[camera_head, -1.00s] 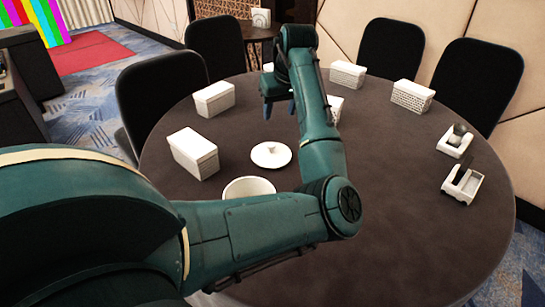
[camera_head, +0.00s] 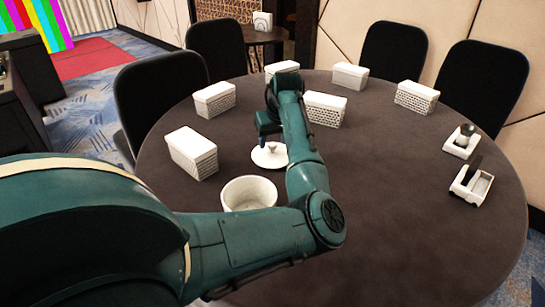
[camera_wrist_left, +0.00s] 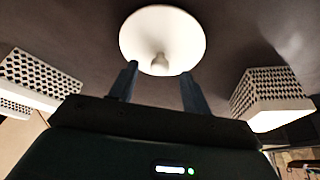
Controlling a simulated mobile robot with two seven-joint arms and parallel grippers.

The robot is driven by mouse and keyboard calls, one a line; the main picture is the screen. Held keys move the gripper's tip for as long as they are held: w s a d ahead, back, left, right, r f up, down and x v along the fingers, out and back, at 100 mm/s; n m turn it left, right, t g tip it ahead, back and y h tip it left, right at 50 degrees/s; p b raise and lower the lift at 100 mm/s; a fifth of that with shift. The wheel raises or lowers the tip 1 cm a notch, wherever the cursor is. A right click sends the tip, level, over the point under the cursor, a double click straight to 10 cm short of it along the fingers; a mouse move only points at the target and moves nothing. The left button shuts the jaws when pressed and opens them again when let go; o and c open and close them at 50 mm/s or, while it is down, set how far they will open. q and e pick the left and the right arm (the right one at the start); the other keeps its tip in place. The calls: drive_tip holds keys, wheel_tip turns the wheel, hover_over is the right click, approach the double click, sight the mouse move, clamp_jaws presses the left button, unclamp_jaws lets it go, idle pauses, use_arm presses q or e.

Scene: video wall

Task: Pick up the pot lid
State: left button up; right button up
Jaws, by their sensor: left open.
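The white round pot lid (camera_head: 270,157) with a small knob lies on the dark round table (camera_head: 380,190). The white pot (camera_head: 248,197) stands nearer to me, its mouth open. My left gripper (camera_head: 272,140) is open and just above the lid, partly covering it in the head view. In the left wrist view the lid (camera_wrist_left: 162,30) lies ahead of the fingers, and its knob (camera_wrist_left: 160,62) shows between the two open fingertips of the gripper (camera_wrist_left: 159,70). No contact with the knob is visible. My right gripper is not in view.
White lidded boxes stand at the left (camera_head: 192,153), back left (camera_head: 214,99), behind my gripper (camera_head: 326,109) and at the back right (camera_head: 416,97). Small white holders (camera_head: 471,185) stand at the right edge. Black chairs surround the table. The table's right middle is clear.

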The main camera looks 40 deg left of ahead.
use_arm(q)
drive_tip(key=shift+x, duration=0.8)
drive_tip(key=shift+c, duration=0.3)
clamp_jaws()
